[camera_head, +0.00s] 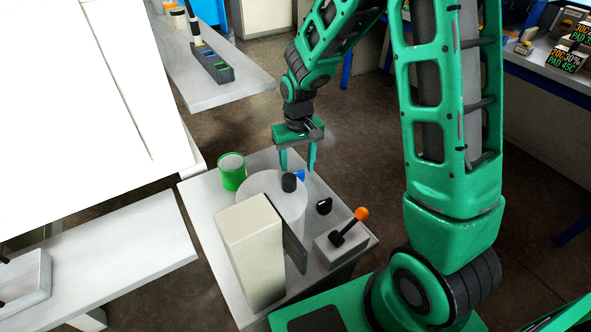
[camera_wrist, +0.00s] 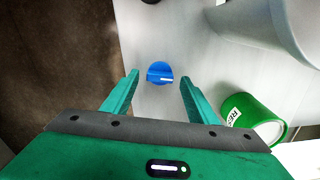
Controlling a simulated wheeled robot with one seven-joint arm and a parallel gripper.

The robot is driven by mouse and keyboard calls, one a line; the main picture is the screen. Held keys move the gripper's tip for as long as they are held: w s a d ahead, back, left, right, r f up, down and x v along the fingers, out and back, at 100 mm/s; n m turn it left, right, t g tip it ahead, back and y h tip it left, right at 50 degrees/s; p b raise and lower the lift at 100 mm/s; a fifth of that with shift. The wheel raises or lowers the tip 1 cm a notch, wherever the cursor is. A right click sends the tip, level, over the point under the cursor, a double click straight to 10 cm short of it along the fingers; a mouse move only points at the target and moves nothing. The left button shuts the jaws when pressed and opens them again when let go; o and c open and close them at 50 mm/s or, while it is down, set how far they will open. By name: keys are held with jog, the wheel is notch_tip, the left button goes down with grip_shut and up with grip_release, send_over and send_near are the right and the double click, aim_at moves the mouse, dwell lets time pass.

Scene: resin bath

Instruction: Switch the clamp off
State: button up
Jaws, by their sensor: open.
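A round blue knob (camera_wrist: 156,70) with a white pointer line is on the pale bench top; in the wrist view the line points right. It also shows in the head view (camera_head: 300,175). My gripper (camera_wrist: 160,80) is open and empty, with one finger on each side of the knob in the picture. I cannot tell its height above the knob. In the head view my gripper (camera_head: 297,168) points down at the bench. A black knob (camera_head: 323,206) and a lever with an orange ball (camera_head: 361,214) are nearer my base. No clamp label shows.
A green can (camera_head: 232,176) labelled "RES" in the wrist view (camera_wrist: 262,127) stands beside a pale round vessel (camera_head: 262,188). A tall cream block (camera_head: 250,250) stands in front of the vessel. The lever's grey box (camera_head: 345,250) is at the bench's right.

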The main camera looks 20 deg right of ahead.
jog(key=shift+f, duration=0.85)
jog(key=c, duration=1.1)
jog(key=shift+o, duration=0.2)
jog(key=shift+n, duration=1.3)
jog(key=o, duration=1.1)
jog(key=shift+c, duration=0.2)
